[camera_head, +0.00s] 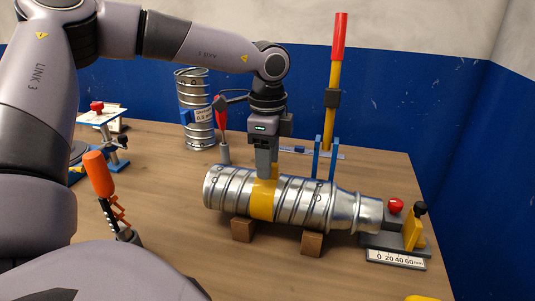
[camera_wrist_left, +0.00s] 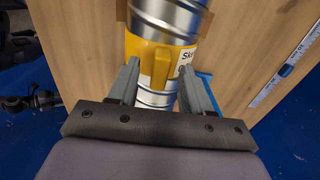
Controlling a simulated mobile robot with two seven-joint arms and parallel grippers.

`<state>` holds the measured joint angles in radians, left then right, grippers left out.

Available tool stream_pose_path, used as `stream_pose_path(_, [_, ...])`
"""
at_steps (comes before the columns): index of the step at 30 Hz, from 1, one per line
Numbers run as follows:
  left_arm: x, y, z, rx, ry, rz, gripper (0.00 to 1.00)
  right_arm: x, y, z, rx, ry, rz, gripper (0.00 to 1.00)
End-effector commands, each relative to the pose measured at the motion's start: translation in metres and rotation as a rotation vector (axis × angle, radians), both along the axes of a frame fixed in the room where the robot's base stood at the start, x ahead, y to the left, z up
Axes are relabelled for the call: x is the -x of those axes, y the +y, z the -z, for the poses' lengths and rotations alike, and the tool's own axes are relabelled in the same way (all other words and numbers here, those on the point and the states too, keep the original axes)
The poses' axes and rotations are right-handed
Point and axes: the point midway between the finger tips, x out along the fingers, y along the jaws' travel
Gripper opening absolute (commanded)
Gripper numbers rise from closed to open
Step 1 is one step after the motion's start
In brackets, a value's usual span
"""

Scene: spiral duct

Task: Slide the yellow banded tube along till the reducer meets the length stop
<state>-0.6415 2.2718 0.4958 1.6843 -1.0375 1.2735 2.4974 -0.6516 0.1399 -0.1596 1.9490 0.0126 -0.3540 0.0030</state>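The silver spiral tube (camera_head: 312,203) lies on its side on wooden blocks, with a yellow band (camera_head: 262,200) around it. The band carries an upright yellow tab (camera_wrist_left: 161,66). The reducer (camera_head: 358,210) narrows at the tube's right end. Its tip is close to the length stop (camera_head: 412,228), a dark base with a red button, a yellow plate and a scale; I cannot tell whether they touch. My left gripper (camera_head: 267,172) is above the band. In the left wrist view its fingers (camera_wrist_left: 160,85) stand apart on either side of the tab, with visible gaps. My right gripper is not in view.
Wooden blocks (camera_head: 312,243) support the tube. Behind it stand an upright duct (camera_head: 197,115), a red-handled clamp (camera_head: 221,118) and a tall yellow lever with a red grip (camera_head: 337,60). An orange-handled tool (camera_head: 99,174) stands at left. The table front is mostly clear.

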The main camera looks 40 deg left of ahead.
Motion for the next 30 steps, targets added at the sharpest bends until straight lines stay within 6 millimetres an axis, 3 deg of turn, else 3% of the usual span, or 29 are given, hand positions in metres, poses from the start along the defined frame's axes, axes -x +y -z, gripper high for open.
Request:
stream_pose_path(1, [0.000,0.000,0.000,0.000,0.000,0.000,0.36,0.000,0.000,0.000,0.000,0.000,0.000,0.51])
stream_pose_path(4, [0.000,0.000,0.000,0.000,0.000,0.000,0.03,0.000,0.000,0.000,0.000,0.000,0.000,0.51])
stream_pose_path(5, [0.000,0.000,0.000,0.000,0.000,0.000,0.00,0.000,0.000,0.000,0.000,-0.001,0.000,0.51])
stream_pose_path(30, [-0.009,-0.014,-0.001,0.001,-0.005,0.000,0.00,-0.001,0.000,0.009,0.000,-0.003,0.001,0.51])
